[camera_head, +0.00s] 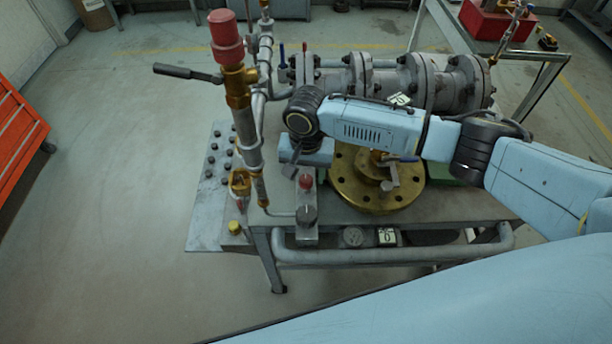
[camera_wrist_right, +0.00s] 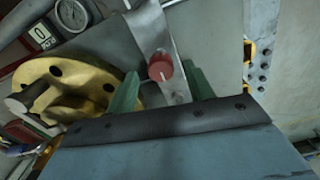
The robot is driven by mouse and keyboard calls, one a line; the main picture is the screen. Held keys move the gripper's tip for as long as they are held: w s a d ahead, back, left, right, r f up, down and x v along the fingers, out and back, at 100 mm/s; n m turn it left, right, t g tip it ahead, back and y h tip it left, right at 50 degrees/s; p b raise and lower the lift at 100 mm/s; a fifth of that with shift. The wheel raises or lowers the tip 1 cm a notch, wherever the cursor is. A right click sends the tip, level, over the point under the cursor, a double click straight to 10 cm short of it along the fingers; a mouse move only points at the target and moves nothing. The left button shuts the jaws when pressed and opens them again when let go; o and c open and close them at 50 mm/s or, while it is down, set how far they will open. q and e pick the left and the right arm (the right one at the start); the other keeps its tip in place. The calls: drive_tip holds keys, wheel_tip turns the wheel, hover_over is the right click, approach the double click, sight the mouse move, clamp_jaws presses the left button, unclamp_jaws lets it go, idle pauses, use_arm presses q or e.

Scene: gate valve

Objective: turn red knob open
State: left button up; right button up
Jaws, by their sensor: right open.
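The small red knob (camera_head: 305,182) sits on a grey metal fitting at the front of the valve bench. In the right wrist view the red knob (camera_wrist_right: 160,66) shows between the two green fingertips of my right gripper (camera_wrist_right: 159,72). The fingers are apart, with a gap visible on each side of the knob. In the head view my right gripper (camera_head: 302,172) points down just above and behind the knob; its fingers are partly hidden by its own body. I cannot tell how deep the fingertips reach. My left gripper is not in view.
A brass flange (camera_head: 372,197) lies right of the knob, partly under my right arm. A vertical pipe with a large red cap (camera_head: 226,38) and a dark lever (camera_head: 186,73) rises at left. A grey flanged pipe (camera_head: 445,85) lies behind. Open floor is left.

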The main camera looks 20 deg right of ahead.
drive_tip(key=shift+f, duration=0.8)
drive_tip(key=shift+c, duration=0.4)
drive_tip(key=c, duration=0.9)
drive_tip(key=shift+r+p, duration=0.2)
drive_tip(key=shift+p, duration=0.55)
drive_tip(key=n+p, duration=0.3)
drive_tip(key=p, duration=0.2)
drive_tip(key=shift+n, duration=0.4)
drive_tip(key=shift+n+p, duration=0.4)
drive_tip(key=shift+p, duration=0.1)
drive_tip(key=n+p, duration=0.1)
drive_tip(key=n, duration=0.2)
drive_tip(key=shift+f+n, duration=0.1)
drive_tip(key=shift+n, duration=0.3)
drive_tip(key=n+p, duration=0.1)
drive_tip(key=n, duration=0.1)
drive_tip(key=shift+n, duration=0.3)
drive_tip(key=n, duration=0.3)
drive_tip(key=shift+n, duration=0.3)
use_arm(q)
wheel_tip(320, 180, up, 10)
drive_tip(key=shift+p, duration=0.3)
use_arm(e)
drive_tip(key=shift+w+a+n, duration=0.1)
drive_tip(key=shift+n, duration=1.6)
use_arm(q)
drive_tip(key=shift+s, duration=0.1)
